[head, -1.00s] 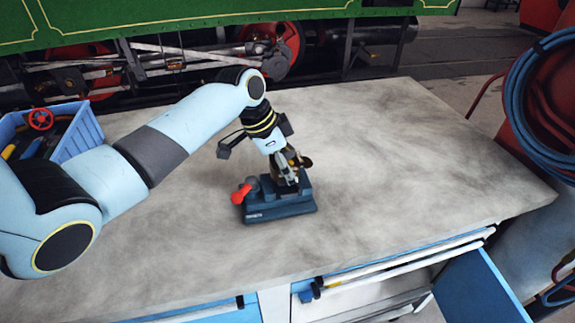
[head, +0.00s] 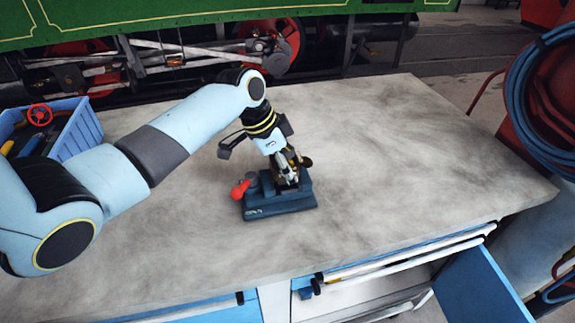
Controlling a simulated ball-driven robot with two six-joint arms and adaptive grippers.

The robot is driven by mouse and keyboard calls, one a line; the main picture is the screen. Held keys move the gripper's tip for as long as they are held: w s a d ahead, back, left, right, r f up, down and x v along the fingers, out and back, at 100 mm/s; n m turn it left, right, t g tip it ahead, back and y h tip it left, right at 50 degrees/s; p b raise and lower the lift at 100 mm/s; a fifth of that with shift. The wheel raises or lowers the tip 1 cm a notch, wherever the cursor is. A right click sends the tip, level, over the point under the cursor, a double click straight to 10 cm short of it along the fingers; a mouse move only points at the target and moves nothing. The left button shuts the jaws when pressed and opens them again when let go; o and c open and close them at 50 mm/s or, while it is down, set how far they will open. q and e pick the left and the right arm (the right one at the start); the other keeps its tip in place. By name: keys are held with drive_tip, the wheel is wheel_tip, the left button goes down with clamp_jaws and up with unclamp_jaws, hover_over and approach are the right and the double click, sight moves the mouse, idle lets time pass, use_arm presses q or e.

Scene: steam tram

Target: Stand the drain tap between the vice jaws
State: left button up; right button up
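The vice (head: 280,207) is a small dark blue-grey block with a red-knobbed handle (head: 240,189) at its left end. It stands on the grey bench top. My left gripper (head: 288,176) reaches down from above, with its fingertips at the vice jaws. Brass-brown parts of the drain tap (head: 306,161) show beside and between the fingers. The fingers look closed around the tap, right over the jaws. The tap's lower end is hidden by the fingers and jaws, so I cannot tell whether it touches the vice. My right gripper is out of view.
A blue crate (head: 82,134) with tools and a red valve wheel stands at the bench's left. The bench top (head: 430,165) is clear right of the vice. A blue hose coil hangs at right.

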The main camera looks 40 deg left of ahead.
use_arm(q)
drive_tip(key=shift+w+f, duration=0.1)
drive_tip(key=shift+f, duration=0.6)
idle(0.8)
drive_tip(key=shift+s+f, duration=0.2)
idle(0.9)
drive_tip(key=o, duration=1.9)
drive_tip(key=shift+o, duration=0.2)
wheel_tip(320, 180, up, 7)
drive_tip(key=p, duration=0.7)
drive_tip(key=shift+w+r, duration=0.1)
